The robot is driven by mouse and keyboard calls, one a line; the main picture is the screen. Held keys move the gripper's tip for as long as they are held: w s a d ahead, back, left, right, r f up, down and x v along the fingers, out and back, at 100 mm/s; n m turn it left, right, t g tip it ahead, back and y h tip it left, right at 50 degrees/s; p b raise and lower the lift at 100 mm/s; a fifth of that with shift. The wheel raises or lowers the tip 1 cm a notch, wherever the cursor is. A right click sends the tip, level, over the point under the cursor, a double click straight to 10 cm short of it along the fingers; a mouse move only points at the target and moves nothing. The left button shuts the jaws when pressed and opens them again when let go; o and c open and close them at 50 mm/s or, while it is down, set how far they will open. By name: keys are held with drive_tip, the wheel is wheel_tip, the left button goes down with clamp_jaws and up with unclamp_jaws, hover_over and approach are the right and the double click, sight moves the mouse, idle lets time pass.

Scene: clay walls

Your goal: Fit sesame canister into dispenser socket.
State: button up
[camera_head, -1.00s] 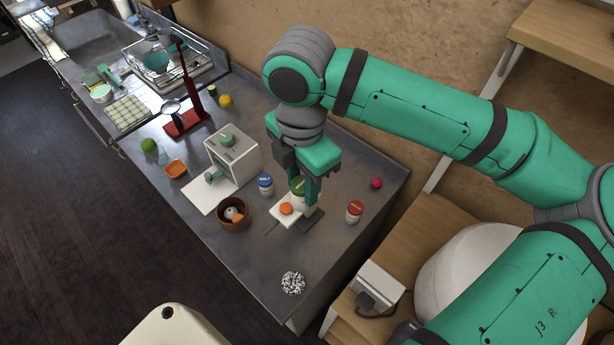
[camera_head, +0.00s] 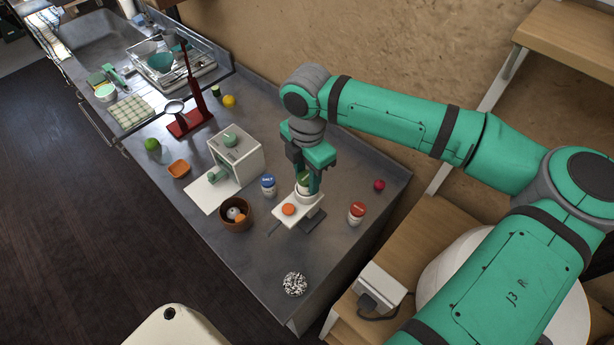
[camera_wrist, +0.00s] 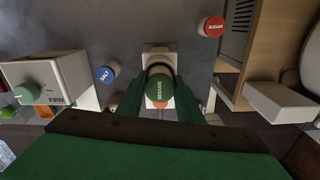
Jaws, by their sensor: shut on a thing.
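The sesame canister (camera_head: 304,180) has a green lid and a pale body. My gripper (camera_head: 306,184) is shut on it and holds it upright over the rear of the white dispenser (camera_head: 312,211). The lid reads SESAME in the wrist view (camera_wrist: 159,88), between my green fingers (camera_wrist: 160,100). The dispenser has an orange round part (camera_head: 289,209) at its front and a dark plate beside it. The canister and fingers hide most of the socket, so I cannot tell whether the canister's bottom is seated or just above.
A blue-lidded salt canister (camera_head: 268,184) stands left of the dispenser and a red-lidded sugar canister (camera_head: 356,212) right. A brown bowl (camera_head: 236,222), white machine (camera_head: 238,153) and red ball (camera_head: 379,185) are nearby. The counter front is mostly clear around a speckled ball (camera_head: 294,284).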

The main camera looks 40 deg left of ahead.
sight(307, 176)
drive_tip(key=o, duration=1.1)
drive_tip(key=shift+f, duration=0.15)
drive_tip(key=shift+c, duration=0.2)
wheel_tip(307, 176, up, 12)
